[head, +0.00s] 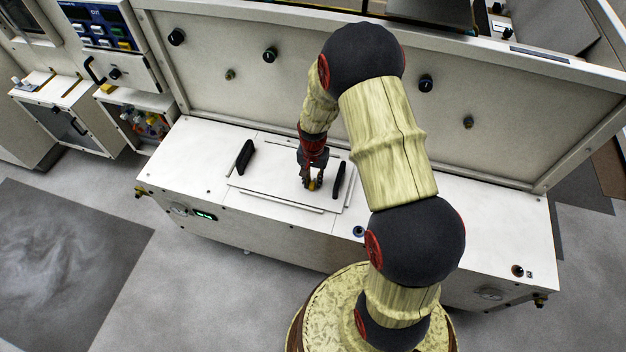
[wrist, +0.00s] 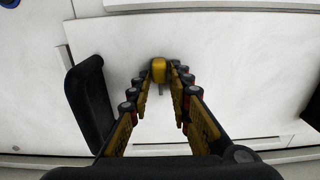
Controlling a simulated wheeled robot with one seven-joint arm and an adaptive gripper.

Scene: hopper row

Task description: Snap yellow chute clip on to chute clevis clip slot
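The yellow chute clip (wrist: 159,70) is a small rounded yellow piece with a thin grey part below it in the wrist view. It fills the gap between the fingertips of my gripper (wrist: 162,76), which look shut on it. In the head view my gripper (head: 312,184) points down over a white panel on the bench top, close beside a black handle, with a speck of yellow at its tips. The height of the clip above the panel is hard to tell. I cannot make out the chute clevis or its clip slot in either view.
The right black handle (head: 339,180) stands close to my gripper and also shows in the wrist view (wrist: 88,105). Another black handle (head: 244,157) stands at the panel's left. A tall white wall with knobs (head: 270,54) rises behind. The white bench top (head: 185,150) is clear at left.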

